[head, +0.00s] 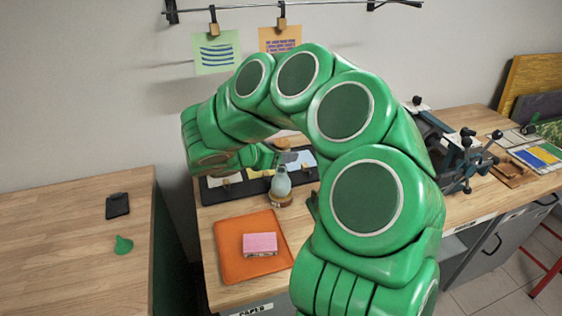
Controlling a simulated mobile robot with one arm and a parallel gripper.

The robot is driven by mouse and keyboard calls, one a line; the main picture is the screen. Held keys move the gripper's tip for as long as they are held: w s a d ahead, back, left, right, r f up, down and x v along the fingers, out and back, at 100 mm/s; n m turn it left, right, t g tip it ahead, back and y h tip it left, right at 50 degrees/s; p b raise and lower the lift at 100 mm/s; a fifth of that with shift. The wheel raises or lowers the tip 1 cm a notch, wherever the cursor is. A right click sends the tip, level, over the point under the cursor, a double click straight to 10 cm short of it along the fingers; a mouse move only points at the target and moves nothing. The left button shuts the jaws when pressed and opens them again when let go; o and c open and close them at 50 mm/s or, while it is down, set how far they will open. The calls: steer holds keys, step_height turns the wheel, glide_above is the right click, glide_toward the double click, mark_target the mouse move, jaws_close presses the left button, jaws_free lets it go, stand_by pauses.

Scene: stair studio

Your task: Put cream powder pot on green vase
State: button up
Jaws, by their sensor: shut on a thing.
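A pale grey-green vase (281,184) stands upright at the back of the middle bench, with a tan base or ring at its foot. My gripper (286,158) is just above the vase's neck, at the end of my green arm. It is shut on a small cream thing (290,143), seemingly the cream powder pot, which is mostly hidden behind the gripper and arm. I cannot tell whether the pot touches the vase.
An orange tray (229,267) with a pink sponge (260,243) lies in front of the vase. A dark tray (222,194) with cards lies behind. The left table holds a black device (118,205) and a green cone-like object (123,244). A blue-grey clamp machine (462,160) stands right.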

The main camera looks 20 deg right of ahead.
mark_target(280, 170)
steer(key=shift+w+f, duration=0.55)
steer(key=shift+f, duration=1.6)
steer(key=shift+f, duration=0.15)
steer(key=o, duration=1.1)
steer(key=shift+r, duration=0.2)
steer(key=shift+v, duration=5.9)
